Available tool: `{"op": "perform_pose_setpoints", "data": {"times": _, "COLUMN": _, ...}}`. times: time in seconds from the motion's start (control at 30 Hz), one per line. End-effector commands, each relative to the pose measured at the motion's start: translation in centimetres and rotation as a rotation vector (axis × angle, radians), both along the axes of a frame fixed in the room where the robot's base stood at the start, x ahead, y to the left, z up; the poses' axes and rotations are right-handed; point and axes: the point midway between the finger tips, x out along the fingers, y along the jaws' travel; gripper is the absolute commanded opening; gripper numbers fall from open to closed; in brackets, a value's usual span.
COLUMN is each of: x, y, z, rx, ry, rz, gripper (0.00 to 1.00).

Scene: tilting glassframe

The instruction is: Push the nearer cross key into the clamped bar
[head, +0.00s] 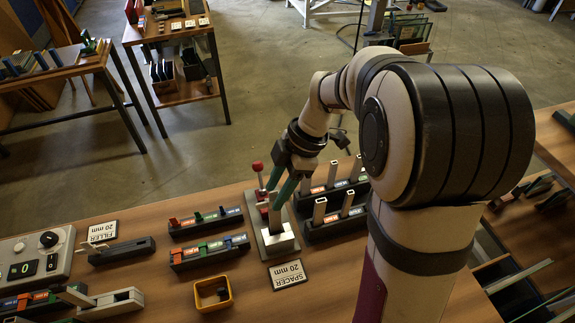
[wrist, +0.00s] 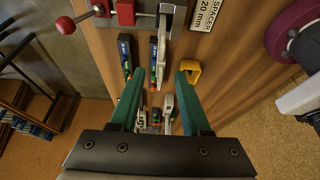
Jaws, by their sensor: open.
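A vise (head: 270,240) with red jaws and a red ball handle stands on the bench in the middle of the head view. A pale metal bar (head: 279,238) sits in it, and the bar also shows at the top of the wrist view (wrist: 173,14). My gripper (head: 278,190) hangs over the vise area in the head view. In the wrist view its teal fingers (wrist: 161,78) are apart with nothing held between them. Small red, green and blue keys stand in two dark racks (head: 209,252); I cannot tell which is the nearer cross key. Any key at the bar is not distinguishable.
Dark racks with upright metal bars (head: 335,220) stand right of the vise. A control box (head: 38,256) and grey fixtures (head: 110,303) are at left.

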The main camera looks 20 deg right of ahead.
Motion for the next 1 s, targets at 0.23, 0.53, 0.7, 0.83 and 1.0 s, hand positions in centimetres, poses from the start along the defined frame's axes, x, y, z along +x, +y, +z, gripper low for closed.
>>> {"op": "perform_pose_setpoints", "data": {"times": 0.23, "x": 0.1, "y": -3.1, "z": 7.3, "rx": -0.003, "ry": -0.005, "rz": -0.004, "gripper": 0.47}}
{"op": "perform_pose_setpoints", "data": {"times": 0.53, "x": 0.0, "y": -5.1, "z": 12.2, "rx": -0.001, "ry": -0.001, "rz": -0.002, "gripper": 0.47}}
{"op": "perform_pose_setpoints", "data": {"times": 0.7, "x": 0.0, "y": -5.2, "z": 12.4, "rx": -0.001, "ry": -0.001, "rz": -0.001, "gripper": 0.47}}
{"op": "perform_pose_setpoints", "data": {"times": 0.83, "x": 0.0, "y": -5.2, "z": 12.4, "rx": -0.001, "ry": 0.0, "rz": -0.001, "gripper": 0.47}}
{"op": "perform_pose_setpoints", "data": {"times": 1.0, "x": 0.0, "y": -5.2, "z": 12.4, "rx": -0.001, "ry": 0.0, "rz": 0.0, "gripper": 0.47}}
